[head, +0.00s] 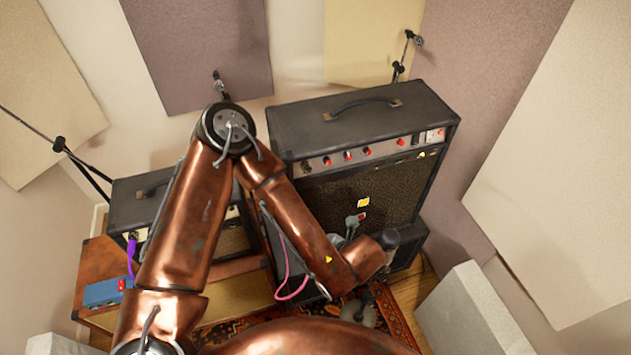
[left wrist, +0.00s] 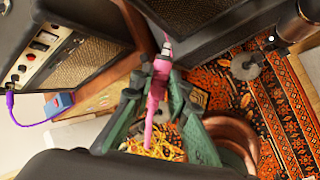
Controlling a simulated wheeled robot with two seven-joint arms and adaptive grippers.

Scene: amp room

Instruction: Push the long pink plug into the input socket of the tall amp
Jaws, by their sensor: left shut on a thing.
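The tall amp (head: 370,160) stands right of centre in the head view, with a row of red knobs and small holes along its front panel (head: 350,157). In the left wrist view, my left gripper (left wrist: 153,88) has its green fingers shut on the long pink plug (left wrist: 158,75). The plug's metal tip (left wrist: 167,46) points away from the gripper, beside a dark cabinet edge; I cannot tell whether they touch. I do not see my right gripper.
A smaller amp (head: 140,200) stands on a brown cabinet (head: 95,265) at left, with a purple plug (head: 131,250) and a blue pedal (head: 105,292). A grey round base (left wrist: 246,66) stands on the patterned rug (left wrist: 285,110). A grey block (head: 470,310) is at lower right.

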